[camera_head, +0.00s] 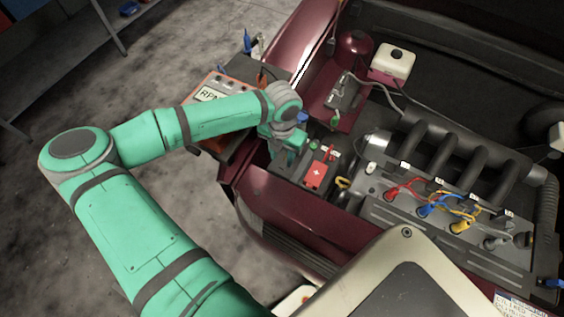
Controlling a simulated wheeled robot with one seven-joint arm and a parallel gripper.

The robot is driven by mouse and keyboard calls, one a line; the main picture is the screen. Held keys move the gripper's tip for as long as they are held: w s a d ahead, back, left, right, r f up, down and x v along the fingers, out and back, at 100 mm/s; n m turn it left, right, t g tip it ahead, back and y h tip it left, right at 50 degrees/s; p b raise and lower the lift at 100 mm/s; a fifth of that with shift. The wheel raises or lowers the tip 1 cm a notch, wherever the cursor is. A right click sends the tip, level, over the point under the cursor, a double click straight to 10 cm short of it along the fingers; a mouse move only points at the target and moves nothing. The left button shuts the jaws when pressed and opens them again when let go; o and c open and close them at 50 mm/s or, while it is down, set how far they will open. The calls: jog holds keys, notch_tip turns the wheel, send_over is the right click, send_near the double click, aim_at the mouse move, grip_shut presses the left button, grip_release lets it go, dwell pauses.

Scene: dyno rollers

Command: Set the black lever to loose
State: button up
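I cannot pick out the black lever with certainty; it may be hidden behind my arm or too small to tell. My green arm reaches across to the left front corner of the engine bay. My gripper (283,158) points down there, at the left end of the battery (331,152). Its fingertips are small and partly hidden, so I cannot tell whether they are open, shut or touching anything. A red cover with a white cross (316,174) sits on the battery, just right of my gripper.
An orange-edged RPM console (212,95) stands behind my forearm. The dark red car body (290,228) surrounds the engine bay. The engine (450,215) with coloured leads is at right. Grey floor lies open at left.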

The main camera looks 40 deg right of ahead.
aim_at(282, 167)
jog(key=shift+f, duration=2.45)
jog(key=c, duration=0.7)
jog(key=shift+d, duration=0.1)
grip_shut()
